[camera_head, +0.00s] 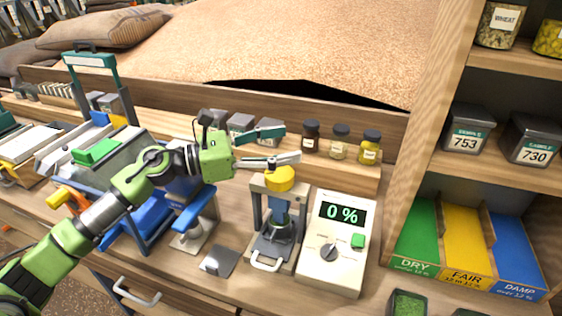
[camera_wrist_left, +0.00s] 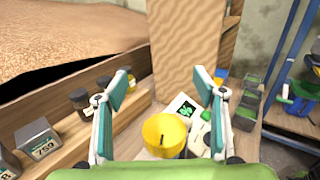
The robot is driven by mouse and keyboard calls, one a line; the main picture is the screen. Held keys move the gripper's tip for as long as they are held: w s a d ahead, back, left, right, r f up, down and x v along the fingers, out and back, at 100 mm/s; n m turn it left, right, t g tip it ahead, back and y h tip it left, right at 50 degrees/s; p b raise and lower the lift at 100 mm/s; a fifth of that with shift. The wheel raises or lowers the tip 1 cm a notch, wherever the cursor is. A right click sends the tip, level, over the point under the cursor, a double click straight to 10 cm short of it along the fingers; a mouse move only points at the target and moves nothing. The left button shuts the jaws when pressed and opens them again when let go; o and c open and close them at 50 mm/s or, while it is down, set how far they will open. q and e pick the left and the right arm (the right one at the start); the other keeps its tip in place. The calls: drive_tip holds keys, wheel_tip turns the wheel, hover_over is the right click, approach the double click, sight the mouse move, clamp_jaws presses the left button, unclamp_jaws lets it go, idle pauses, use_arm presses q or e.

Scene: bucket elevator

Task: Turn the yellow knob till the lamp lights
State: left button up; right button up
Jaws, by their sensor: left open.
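The yellow knob (camera_head: 280,178) tops a small press-like device (camera_head: 258,222) with a metal frame and a front handle. It also shows in the left wrist view (camera_wrist_left: 165,132), low between the fingers. My left gripper (camera_head: 290,146) is open and empty, just above the knob and apart from it. In the left wrist view my left gripper's (camera_wrist_left: 163,82) fingers are spread wide. A white meter (camera_head: 338,270) right of the device reads 0 %, with a grey dial and a green square; I cannot tell whether that square is the lamp. My right gripper is not in view.
Several small jars (camera_head: 340,141) stand on the ledge behind the knob. A blue-armed device (camera_head: 191,215) stands left of it. A wooden shelf (camera_head: 420,150) with sample boxes rises at the right. A grey plate (camera_head: 219,262) lies on the bench in front.

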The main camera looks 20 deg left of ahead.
use_arm(q)
drive_tip(key=shift+r, duration=0.7)
